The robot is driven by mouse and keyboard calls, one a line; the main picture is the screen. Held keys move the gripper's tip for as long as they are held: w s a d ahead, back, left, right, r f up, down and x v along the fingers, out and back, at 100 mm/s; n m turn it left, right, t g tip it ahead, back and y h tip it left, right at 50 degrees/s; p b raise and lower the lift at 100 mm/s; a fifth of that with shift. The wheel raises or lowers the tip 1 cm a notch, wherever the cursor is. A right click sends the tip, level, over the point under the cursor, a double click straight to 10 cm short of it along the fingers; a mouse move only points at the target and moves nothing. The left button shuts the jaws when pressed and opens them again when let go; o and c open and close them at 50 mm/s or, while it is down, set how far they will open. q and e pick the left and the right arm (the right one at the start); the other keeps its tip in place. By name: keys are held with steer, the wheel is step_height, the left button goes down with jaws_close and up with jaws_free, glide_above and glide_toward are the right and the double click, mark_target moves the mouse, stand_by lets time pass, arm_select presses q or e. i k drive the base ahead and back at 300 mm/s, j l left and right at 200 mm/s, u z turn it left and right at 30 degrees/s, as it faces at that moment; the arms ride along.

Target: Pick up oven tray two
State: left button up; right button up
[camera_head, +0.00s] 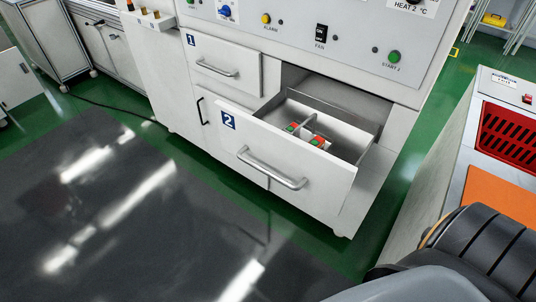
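Drawer 2 (290,160) of the white oven cabinet is pulled open, with a blue "2" label and a bar handle (272,168) on its front. A grey metal tray or liner (346,146) shows inside it, with a thin divider. Small red and green pieces (318,142) lie in it by the divider; their exact shape is too small to tell. I cannot tell whether the tray is separate from the drawer. Neither of my grippers is in view; only a grey and black ridged part of me shows at the bottom right.
Drawer 1 (224,68) is shut at the upper left of the open drawer. The control panel (310,30) is above. At the right stands a bench with a red slotted tray (508,135) and an orange surface (486,192). A dark mat (110,220) lies clear in front.

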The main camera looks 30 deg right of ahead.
mark_target(307, 133)
steer(key=z, duration=1.3)
steer(key=i+j+z, duration=0.1)
steer(key=j+z, duration=0.25)
steer(key=j, duration=0.15)
